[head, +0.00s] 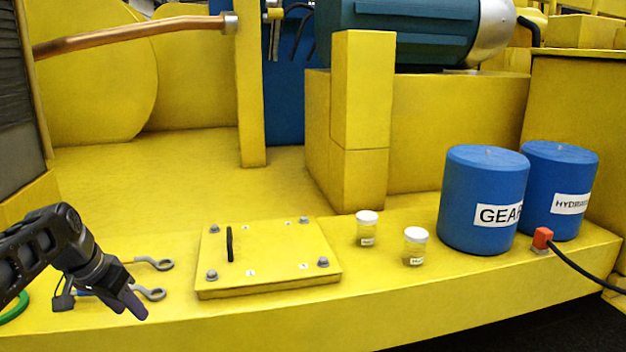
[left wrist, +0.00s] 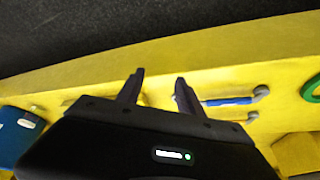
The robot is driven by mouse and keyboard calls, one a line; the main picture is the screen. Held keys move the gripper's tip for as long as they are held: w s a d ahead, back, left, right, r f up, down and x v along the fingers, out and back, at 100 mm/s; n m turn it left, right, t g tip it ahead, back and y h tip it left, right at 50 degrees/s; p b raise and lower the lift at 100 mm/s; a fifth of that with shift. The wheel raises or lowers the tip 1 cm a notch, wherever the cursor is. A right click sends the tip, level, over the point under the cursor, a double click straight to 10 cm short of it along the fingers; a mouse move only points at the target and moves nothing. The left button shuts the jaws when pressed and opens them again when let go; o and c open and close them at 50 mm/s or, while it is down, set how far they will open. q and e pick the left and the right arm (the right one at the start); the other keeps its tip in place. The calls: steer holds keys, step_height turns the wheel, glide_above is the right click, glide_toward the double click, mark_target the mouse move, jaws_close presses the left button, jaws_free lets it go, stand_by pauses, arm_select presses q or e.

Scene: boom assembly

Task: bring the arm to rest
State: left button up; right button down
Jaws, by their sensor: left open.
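My left arm comes in from the left in the head view, with its gripper (head: 134,302) low over the front left of the yellow deck. In the left wrist view the gripper (left wrist: 157,84) has its two dark fingers apart with nothing between them. Two grey ring-ended tools lie by the gripper: one (head: 163,264) behind it and one (head: 153,294) right beside it, partly hidden by the gripper. A blue-handled tool (left wrist: 232,101) shows in the left wrist view, right of the fingers. My right gripper is not in view.
A yellow bolted plate (head: 275,279) with a black handle lies right of the gripper. Two small jars (head: 367,229), (head: 415,246) and two blue drums (head: 484,205), (head: 562,190) stand further right. A green ring (head: 14,307) lies at the left edge. The deck's front edge drops to dark floor.

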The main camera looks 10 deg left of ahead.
arm_select(q)
steer(key=d+f+g+h, duration=0.1)
steer(key=d+f, duration=0.8)
steer(key=f, duration=0.5)
steer(key=d+f+g+h, duration=0.1)
steer(key=d+f, duration=0.8)
steer(key=f, duration=0.5)
steer(key=s+d+f+n+h, duration=0.1)
steer(key=s+d+f+n, duration=0.1)
steer(key=s+d+f, duration=0.95)
steer(key=s+d+f+g, duration=0.1)
steer(key=s+d+f, duration=0.1)
steer(key=s, duration=0.5)
steer(key=s+d+f+n, duration=0.1)
steer(key=s+d+f, duration=0.2)
steer(key=s, duration=0.4)
steer(key=shift+d+g, duration=0.4)
steer(key=shift+d, duration=0.3)
